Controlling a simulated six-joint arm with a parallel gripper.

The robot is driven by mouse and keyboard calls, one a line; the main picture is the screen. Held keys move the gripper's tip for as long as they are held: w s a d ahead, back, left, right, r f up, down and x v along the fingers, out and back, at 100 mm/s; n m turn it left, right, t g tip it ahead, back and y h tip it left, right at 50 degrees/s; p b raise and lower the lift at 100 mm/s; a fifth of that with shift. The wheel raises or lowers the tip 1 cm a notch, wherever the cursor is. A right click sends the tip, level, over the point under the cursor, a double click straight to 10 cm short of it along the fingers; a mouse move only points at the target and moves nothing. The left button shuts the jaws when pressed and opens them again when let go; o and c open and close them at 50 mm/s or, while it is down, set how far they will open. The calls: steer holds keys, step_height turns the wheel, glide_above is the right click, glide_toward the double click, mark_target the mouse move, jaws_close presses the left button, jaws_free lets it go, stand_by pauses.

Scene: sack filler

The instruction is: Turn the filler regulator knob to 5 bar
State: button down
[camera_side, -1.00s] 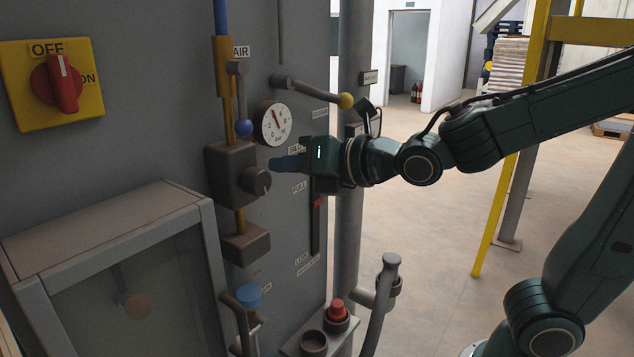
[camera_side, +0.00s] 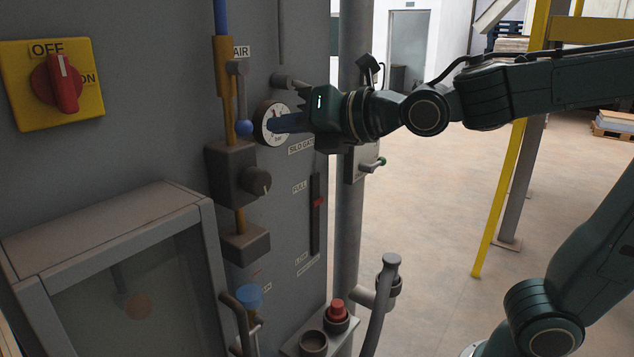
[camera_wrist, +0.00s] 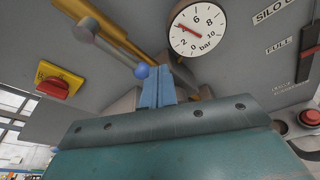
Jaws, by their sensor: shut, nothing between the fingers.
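The regulator knob (camera_side: 257,181) is a dark round knob on the right of a brown block (camera_side: 228,172) on the grey panel. The pressure gauge (camera_side: 263,117) is a white dial just above it, partly covered by my fingers in the side view. In the wrist view the gauge (camera_wrist: 198,29) shows its red needle near the 4. My gripper (camera_side: 275,124) is shut and empty, its blue fingers in front of the gauge and above the knob, clear of the knob. The blue fingers (camera_wrist: 158,80) also show in the wrist view, where the knob cannot be made out.
A lever with a blue ball (camera_side: 243,127) hangs left of the gauge. Another lever behind my gripper is mostly hidden. A red switch (camera_side: 63,83) is at the upper left, a slider (camera_side: 317,203) at the lower right. The space right of the knob is clear.

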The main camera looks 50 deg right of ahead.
steer(key=shift+s+a, duration=1.2)
steer(key=shift+s, duration=2.35)
glide_toward(254, 181)
steer(key=shift+w+d+r, duration=0.3)
steer(key=shift+d+r, duration=0.15)
steer(key=shift+d, duration=0.3)
steer(key=shift+w, duration=0.25)
steer(key=w, duration=0.6)
steer(key=shift+w, duration=0.25)
steer(key=shift+f, duration=0.35)
steer(key=shift+d+f, duration=0.35)
steer(key=shift+d, duration=0.1)
steer(key=shift+r, duration=0.1)
